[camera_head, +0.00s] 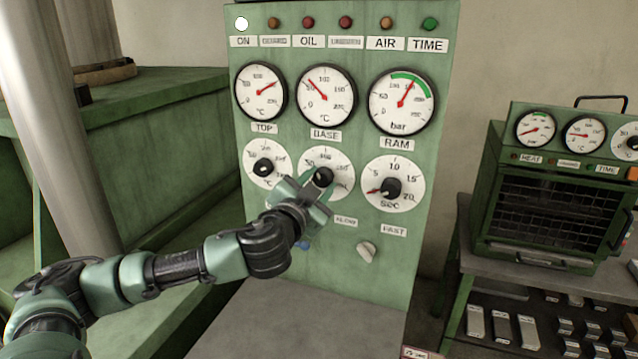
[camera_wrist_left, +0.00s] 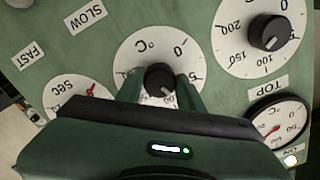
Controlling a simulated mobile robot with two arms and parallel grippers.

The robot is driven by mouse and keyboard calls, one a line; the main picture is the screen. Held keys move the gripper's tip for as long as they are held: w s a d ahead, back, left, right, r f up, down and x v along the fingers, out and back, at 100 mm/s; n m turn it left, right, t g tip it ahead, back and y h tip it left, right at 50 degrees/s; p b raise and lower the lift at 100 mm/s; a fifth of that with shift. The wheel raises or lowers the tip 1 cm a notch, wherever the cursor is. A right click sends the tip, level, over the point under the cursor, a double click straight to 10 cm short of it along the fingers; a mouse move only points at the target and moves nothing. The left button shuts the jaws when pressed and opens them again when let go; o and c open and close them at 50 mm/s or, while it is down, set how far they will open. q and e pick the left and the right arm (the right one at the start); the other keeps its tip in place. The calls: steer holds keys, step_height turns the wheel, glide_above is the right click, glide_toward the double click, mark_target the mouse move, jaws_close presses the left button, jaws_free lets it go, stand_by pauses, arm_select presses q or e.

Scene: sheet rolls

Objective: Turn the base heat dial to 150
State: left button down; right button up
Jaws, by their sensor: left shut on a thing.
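The base heat dial (camera_head: 340,161) is a white round scale with a black knob, under the BASE label on the green panel. My left gripper (camera_head: 321,178) is shut on the knob, its fingers on either side. In the left wrist view the picture is upside down, and the black knob (camera_wrist_left: 160,78) sits between the two fingers. A pale mark on the knob points to the lower right there. My right gripper is not in view.
The TOP dial (camera_head: 264,168) is left of the base dial and the RAM seconds dial (camera_head: 393,188) is right of it. A selector knob (camera_head: 367,251) sits below, by SLOW and FAST. A small green oven (camera_head: 548,205) stands on a right-hand bench.

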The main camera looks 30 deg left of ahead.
arm_select(q)
steer(key=m, duration=0.3)
steer(key=shift+r+m+p, duration=0.15)
steer(key=shift+m+p, duration=0.25)
steer(key=m+p, duration=0.1)
steer(key=m, duration=0.3)
steer(key=shift+m+p, duration=0.3)
steer(key=shift+p, duration=0.1)
steer(key=m+p, duration=0.2)
steer(key=m, duration=0.2)
steer(key=shift+r, duration=0.1)
steer(key=shift+m+p, duration=0.9)
steer(key=shift+m, duration=1.2)
steer(key=c, duration=0.9)
jaws_free()
